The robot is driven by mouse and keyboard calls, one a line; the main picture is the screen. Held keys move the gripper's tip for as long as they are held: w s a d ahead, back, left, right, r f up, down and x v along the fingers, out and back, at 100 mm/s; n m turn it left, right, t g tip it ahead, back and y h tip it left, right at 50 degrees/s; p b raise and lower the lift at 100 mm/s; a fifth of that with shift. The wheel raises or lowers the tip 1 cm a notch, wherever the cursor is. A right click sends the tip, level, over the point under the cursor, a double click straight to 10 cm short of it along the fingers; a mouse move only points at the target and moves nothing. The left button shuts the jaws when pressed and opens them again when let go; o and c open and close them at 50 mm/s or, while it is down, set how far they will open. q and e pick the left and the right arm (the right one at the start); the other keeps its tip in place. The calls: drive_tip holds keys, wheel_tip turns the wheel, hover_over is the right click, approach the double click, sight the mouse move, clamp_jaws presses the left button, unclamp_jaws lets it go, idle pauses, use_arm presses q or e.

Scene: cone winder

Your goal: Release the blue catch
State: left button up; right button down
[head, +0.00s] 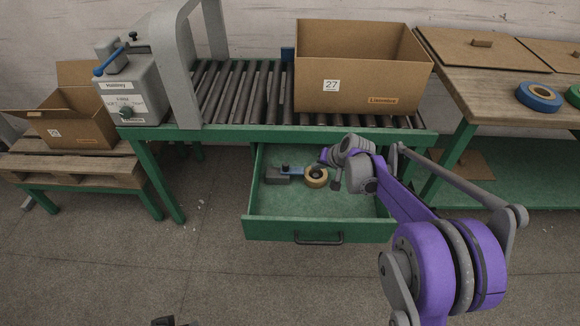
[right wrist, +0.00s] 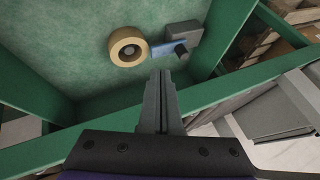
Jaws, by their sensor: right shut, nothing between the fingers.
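Two things have blue levers. A blue lever (head: 108,63) with a rounded end sits on top of the grey machine (head: 133,97) at the left. In the open green drawer (head: 347,207) lies a grey block (head: 276,176) with a blue bar (head: 296,172) and a black knob, beside a tan tape roll (head: 316,177). The right wrist view shows the block (right wrist: 182,34), the bar (right wrist: 163,49) and the roll (right wrist: 127,46). My right gripper (head: 323,157) is over the back of the drawer. Its fingers (right wrist: 160,74) are together and empty, apart from the bar.
A cardboard box (head: 350,82) stands on the roller conveyor (head: 240,90) above the drawer. An open box (head: 75,125) sits on a pallet at left. The right bench (head: 470,85) holds a blue tape roll (head: 539,97). The conveyor's green rail (head: 290,135) runs close to my right arm.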

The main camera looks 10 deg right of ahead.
drive_tip(key=shift+w+d+f, duration=0.25)
drive_tip(key=shift+w+f, duration=0.45)
drive_tip(key=shift+w, duration=0.1)
drive_tip(key=b, duration=0.3)
approach(290, 169)
drive_tip(key=f, duration=0.1)
drive_tip(key=d+f, duration=0.1)
drive_tip(key=f, duration=0.1)
drive_tip(key=d+f, duration=0.1)
drive_tip(key=shift+w+d+f, duration=0.15)
drive_tip(key=shift+w+d, duration=0.1)
drive_tip(key=shift+w, duration=0.1)
drive_tip(key=shift+w+a, duration=0.3)
drive_tip(key=shift+a, duration=0.25)
drive_tip(key=shift+w+a, duration=0.35)
drive_tip(key=shift+a, duration=0.2)
drive_tip(key=shift+w+a+b, duration=0.3)
drive_tip(key=shift+w+a, duration=0.1)
drive_tip(key=shift+a, duration=0.25)
